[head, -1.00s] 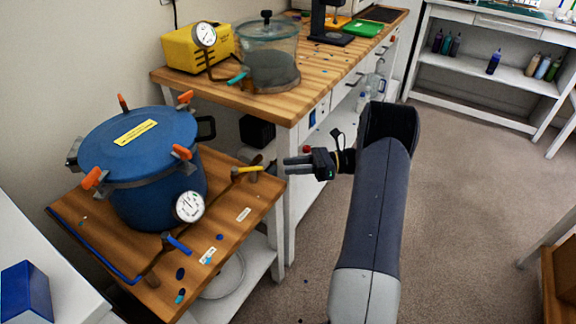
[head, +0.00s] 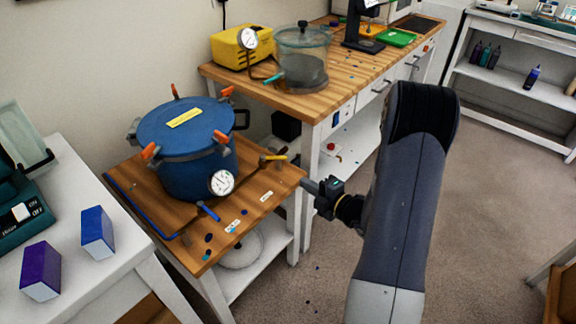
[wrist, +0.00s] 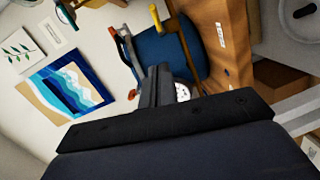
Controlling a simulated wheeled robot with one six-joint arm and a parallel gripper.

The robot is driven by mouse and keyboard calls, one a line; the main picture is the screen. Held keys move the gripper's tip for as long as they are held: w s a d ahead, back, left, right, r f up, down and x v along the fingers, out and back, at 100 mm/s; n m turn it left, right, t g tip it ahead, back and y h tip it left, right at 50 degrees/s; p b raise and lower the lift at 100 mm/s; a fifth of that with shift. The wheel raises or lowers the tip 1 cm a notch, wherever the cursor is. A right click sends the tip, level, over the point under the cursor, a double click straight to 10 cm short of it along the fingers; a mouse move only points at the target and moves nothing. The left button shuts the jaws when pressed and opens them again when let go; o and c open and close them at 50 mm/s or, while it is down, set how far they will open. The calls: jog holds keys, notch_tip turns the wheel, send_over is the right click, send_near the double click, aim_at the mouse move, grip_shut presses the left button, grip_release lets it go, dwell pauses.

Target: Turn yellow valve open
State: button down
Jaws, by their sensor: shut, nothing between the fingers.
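The yellow valve handle (head: 273,158) sits on a pipe on the low wooden table (head: 284,183), right of the blue pressure pot (head: 184,150). In the wrist view the yellow handle (wrist: 155,18) shows near the top, beyond the fingers. A blue valve handle (head: 208,212) is on the pipe nearer the front, below the round gauge (head: 222,182). My gripper (head: 308,186) is at the table's right edge, to the right of and nearer than the yellow handle, apart from it. Its fingers are shut and empty; in the wrist view they (wrist: 158,72) point toward the pot.
A taller wooden bench (head: 300,100) behind holds a yellow pump (head: 238,50) and a clear chamber (head: 302,60). A white table (head: 100,270) with blue and purple boxes is at the left. Open carpet lies to the right.

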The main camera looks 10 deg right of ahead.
send_near(274, 158)
jog(key=w+a, duration=0.3)
jog(key=shift+w+d+f, duration=0.25)
jog(key=shift+w+f, duration=0.3)
jog(key=shift+w, duration=0.3)
